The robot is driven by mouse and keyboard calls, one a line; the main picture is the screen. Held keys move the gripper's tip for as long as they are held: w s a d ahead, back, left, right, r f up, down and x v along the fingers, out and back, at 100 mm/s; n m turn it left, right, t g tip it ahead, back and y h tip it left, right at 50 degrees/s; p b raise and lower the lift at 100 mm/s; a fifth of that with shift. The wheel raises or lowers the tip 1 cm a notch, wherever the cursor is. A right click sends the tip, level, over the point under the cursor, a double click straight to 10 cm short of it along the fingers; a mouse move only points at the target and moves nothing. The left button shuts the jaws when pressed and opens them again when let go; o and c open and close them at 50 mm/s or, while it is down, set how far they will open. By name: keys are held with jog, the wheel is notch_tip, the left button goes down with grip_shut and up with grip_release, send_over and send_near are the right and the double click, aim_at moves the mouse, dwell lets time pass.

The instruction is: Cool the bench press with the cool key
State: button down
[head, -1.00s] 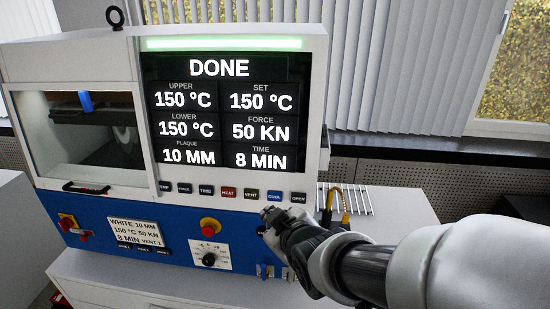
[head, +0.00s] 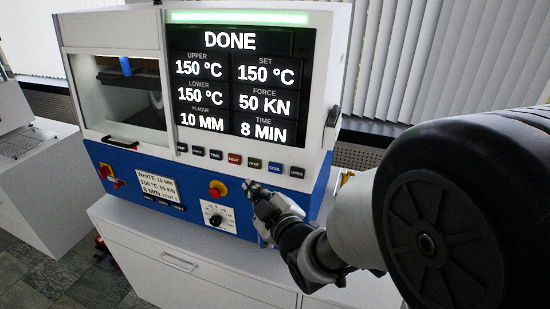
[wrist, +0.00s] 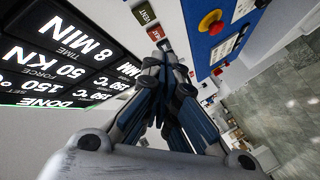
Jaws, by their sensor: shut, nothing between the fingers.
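The bench press (head: 130,183) is white and blue, with a lit screen (head: 240,85) reading DONE, upper and lower 150 °C, set 150 °C, 50 KN. The blue cool key (head: 275,168) is in the key row under the screen, between the vent key (head: 254,163) and the open key (head: 297,172). My gripper (head: 249,185) is shut and empty, its tips just below the vent key and left of the cool key; I cannot tell whether they touch the panel. In the wrist view the shut fingers (wrist: 165,52) point at the panel near the red heat key (wrist: 155,33). The cool key is not visible there.
A red emergency knob (head: 217,189) and a dial (head: 214,219) sit on the blue panel left of my gripper. The press stands on a white cabinet (head: 150,250). Another white unit (head: 35,190) is at the left, with grey floor between.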

aim_at(275, 168)
jog(key=w+d+f, duration=0.1)
jog(key=w+d, duration=0.2)
jog(key=w, duration=0.5)
jog(key=shift+f+p, duration=0.15)
jog(key=shift+p, duration=0.2)
jog(key=shift+w, duration=0.15)
dwell(1.0)
jog(key=shift+w+d+b, duration=0.15)
jog(key=shift+w+b, duration=0.1)
jog(key=shift+b, duration=0.1)
jog(key=shift+w+d+f, duration=0.1)
jog(key=shift+w+d, duration=0.05)
jog(key=shift+w, duration=0.2)
dwell(0.8)
jog(key=shift+s+b, duration=0.1)
jog(key=shift+b, duration=0.25)
jog(key=shift+s+a+b, duration=0.25)
jog(key=shift+s+b, duration=0.1)
jog(key=shift+s, duration=0.3)
